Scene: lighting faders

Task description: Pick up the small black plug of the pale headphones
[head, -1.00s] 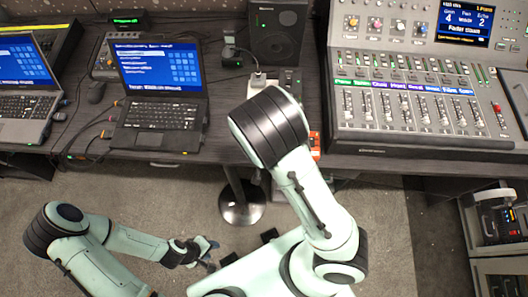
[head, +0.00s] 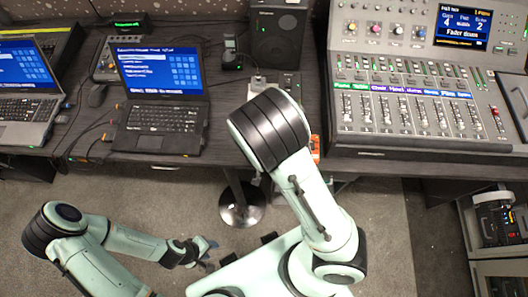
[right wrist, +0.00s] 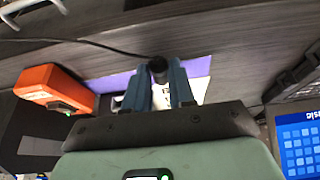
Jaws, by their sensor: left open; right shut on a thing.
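In the right wrist view, my right gripper (right wrist: 160,78) is shut on a small black plug (right wrist: 157,66) held between its blue-grey fingertips. A thin black cable (right wrist: 90,42) runs off to the left near the plug. Pale curved pieces at the top left corner may be the headphones (right wrist: 28,9); they are cut off by the edge. In the head view, my right gripper is hidden behind my own arm. My left gripper (head: 203,251) is open and empty, low over the floor, well away from the desk.
An orange device (right wrist: 52,88) and a purple strip (right wrist: 198,67) lie near the right gripper. The dark desk also holds a laptop (head: 160,90), a mixing console (head: 420,100) and a black speaker (head: 279,32). A round stand base (head: 242,212) is on the floor.

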